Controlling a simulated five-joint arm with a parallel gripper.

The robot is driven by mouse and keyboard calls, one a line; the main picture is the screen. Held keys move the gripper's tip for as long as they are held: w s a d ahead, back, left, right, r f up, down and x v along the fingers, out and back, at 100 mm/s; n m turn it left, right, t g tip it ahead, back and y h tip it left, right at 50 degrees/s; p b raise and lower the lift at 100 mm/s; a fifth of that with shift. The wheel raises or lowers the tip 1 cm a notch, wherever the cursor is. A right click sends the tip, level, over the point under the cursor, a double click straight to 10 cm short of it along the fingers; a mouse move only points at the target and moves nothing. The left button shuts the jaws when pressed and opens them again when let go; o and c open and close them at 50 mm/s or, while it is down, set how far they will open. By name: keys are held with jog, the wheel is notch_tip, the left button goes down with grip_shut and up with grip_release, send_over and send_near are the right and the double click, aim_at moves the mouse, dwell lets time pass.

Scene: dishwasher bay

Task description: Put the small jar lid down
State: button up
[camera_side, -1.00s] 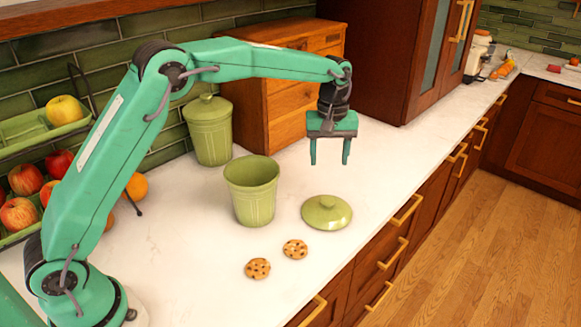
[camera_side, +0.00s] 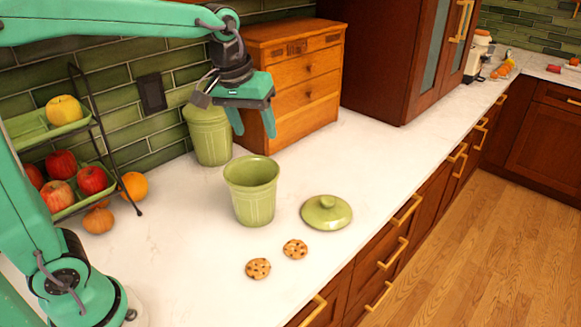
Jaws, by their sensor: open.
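The small jar lid (camera_side: 326,212), green with a round knob on top, lies on the white counter to the right of an open green jar (camera_side: 252,194). Nothing is touching the lid. My gripper (camera_side: 254,135) is open and empty, pointing down above and behind the open jar. It is up and to the left of the lid, well apart from it.
Two cookies (camera_side: 258,268) (camera_side: 295,249) lie in front of the open jar. A wooden drawer chest (camera_side: 305,90) stands behind it. A tiered fruit rack (camera_side: 107,170) is at the left, with an orange (camera_side: 134,186) and an onion (camera_side: 98,220) beside it. The counter right of the lid is clear.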

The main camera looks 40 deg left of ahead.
jog(key=s+a+f+m+t, duration=0.1)
jog(key=s+f+m, duration=0.1)
jog(key=s, duration=0.6)
jog(key=s+a+f+m+t, duration=0.1)
jog(key=s+a+m, duration=0.1)
jog(key=s, duration=0.6)
jog(key=shift+s+f+t, duration=0.3)
jog(key=shift+s+f, duration=0.1)
